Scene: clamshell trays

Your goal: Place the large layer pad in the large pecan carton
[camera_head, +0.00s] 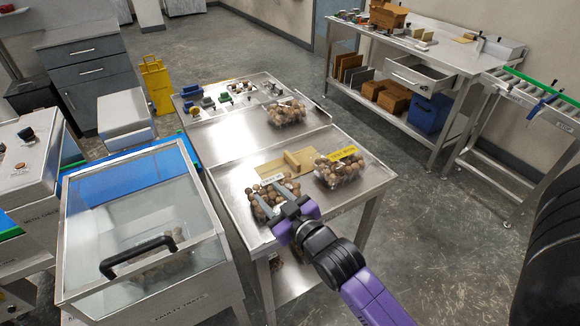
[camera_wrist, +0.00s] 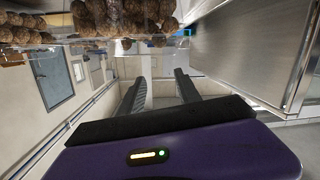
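My gripper (camera_head: 267,197) is over the near part of the steel table, at a clamshell of round brown nuts (camera_head: 288,187) with a pale label. Its two fingers are spread apart with nothing between them in the wrist view (camera_wrist: 160,82). A second nut clamshell (camera_head: 341,174) with a yellow label stands to the right. A flat tan piece (camera_head: 270,167) and a small tan block (camera_head: 300,160) lie just behind; I cannot tell whether either is the large layer pad. I cannot tell which container is the large pecan carton.
A third nut clamshell (camera_head: 285,112) and several small items stand farther back on the table. A glass-lidded bin (camera_head: 140,225) is at the left. A bench (camera_head: 420,40) with cartons is at the back right. Bare steel (camera_head: 235,137) lies mid-table.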

